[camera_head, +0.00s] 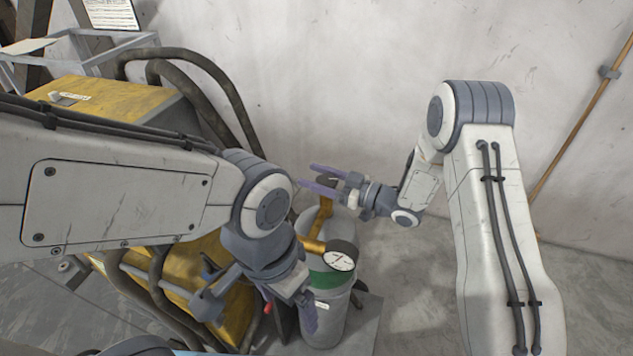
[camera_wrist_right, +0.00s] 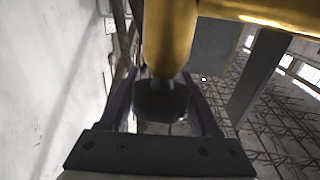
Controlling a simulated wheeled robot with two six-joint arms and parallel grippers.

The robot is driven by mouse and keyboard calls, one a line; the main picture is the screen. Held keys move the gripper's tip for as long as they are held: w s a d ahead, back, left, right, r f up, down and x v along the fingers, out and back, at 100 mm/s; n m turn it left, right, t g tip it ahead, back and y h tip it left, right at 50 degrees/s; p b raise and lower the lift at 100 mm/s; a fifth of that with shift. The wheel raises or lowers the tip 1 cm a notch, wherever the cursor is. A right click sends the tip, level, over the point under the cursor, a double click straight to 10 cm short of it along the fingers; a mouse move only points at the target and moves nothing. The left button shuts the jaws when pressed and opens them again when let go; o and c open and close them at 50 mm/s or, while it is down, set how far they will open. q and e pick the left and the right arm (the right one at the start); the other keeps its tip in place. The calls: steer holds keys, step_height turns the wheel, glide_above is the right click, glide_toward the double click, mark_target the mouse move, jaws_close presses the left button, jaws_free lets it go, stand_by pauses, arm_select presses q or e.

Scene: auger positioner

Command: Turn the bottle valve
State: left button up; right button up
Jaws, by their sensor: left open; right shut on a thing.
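The gas bottle (camera_head: 325,325) is a grey cylinder with a green band, standing upright in the middle of the head view. A brass valve fitting (camera_head: 320,222) rises from its top and carries a dark round valve knob (camera_head: 326,182). My right gripper (camera_head: 308,176) has its purple fingers on either side of this knob and is shut on it. In the right wrist view the dark knob (camera_wrist_right: 162,102) sits between the fingers below the brass body (camera_wrist_right: 170,35). My left gripper (camera_head: 288,308) is open, low and left of the bottle, partly hidden by its own wrist.
A round pressure gauge (camera_head: 341,256) sticks out from the brass fitting. A yellow machine (camera_head: 125,100) with thick dark hoses (camera_head: 215,80) stands at the left. A pale wall (camera_head: 330,60) is behind the bottle. Grey floor is open to its right.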

steer(key=shift+s+a+n+g+y+b, duration=0.15)
steer(key=shift+n+g+y+b, duration=0.25)
steer(key=shift+n+g, duration=0.45)
steer(key=shift+s+d+n+g+y+b, duration=0.15)
steer(key=shift+n+g+y+b, duration=0.3)
steer(key=shift+g, duration=0.7)
steer(key=shift+a, duration=0.1)
steer(key=o, duration=1.4)
steer(key=shift+c, duration=0.2)
